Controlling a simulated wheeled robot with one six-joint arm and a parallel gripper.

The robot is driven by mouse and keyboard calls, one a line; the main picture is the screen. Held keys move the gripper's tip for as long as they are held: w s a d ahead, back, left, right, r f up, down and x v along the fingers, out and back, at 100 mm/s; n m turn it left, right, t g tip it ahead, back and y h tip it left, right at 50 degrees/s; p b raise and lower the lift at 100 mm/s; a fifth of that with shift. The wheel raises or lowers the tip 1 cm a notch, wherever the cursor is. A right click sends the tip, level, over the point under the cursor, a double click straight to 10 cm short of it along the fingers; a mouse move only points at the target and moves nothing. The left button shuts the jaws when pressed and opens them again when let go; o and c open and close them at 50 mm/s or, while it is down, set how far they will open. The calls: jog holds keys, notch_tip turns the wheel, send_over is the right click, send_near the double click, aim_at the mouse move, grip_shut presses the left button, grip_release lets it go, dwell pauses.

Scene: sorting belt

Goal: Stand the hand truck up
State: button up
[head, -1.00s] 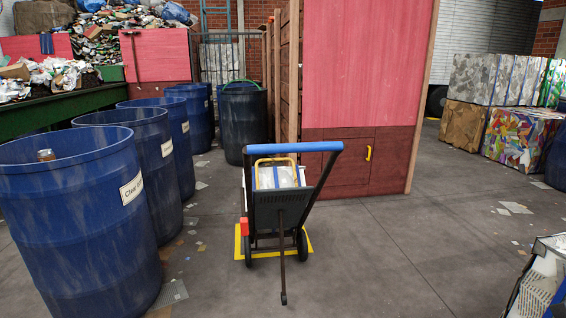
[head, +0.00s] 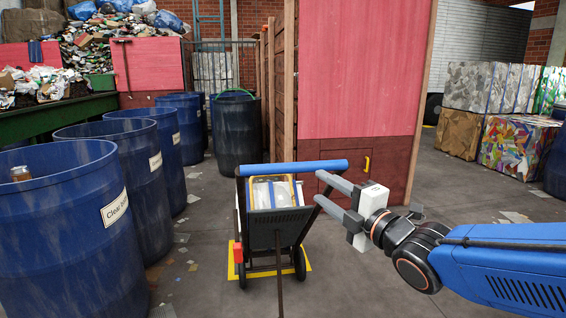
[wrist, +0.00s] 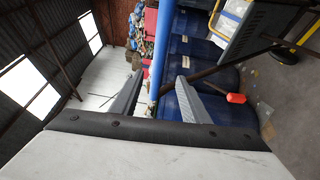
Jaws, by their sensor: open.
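The hand truck (head: 276,226) leans back towards me, with its wheels at a yellow floor marking and a thin leg reaching down at the front. Its blue handle bar (head: 288,168) is at the top. It carries a pale load with blue straps (head: 272,192). My gripper (head: 318,186) is open at the right end of the handle bar, its fingers pointing left. In the wrist view the handle bar (wrist: 161,45) runs up between the two finger lines. I cannot tell whether the fingers are around the bar or just short of it.
Several blue barrels (head: 60,230) stand along the left. A dark bin (head: 238,135) and a pink and brown wooden panel (head: 365,70) stand behind the hand truck. Pressed bales (head: 515,145) are at the right. The floor between panel and bales is mostly clear.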

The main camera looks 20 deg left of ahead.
jog(key=x, duration=1.7)
jog(key=shift+a+r, duration=0.3)
jog(key=shift+a, duration=0.2)
jog(key=shift+s, duration=0.1)
grip_shut()
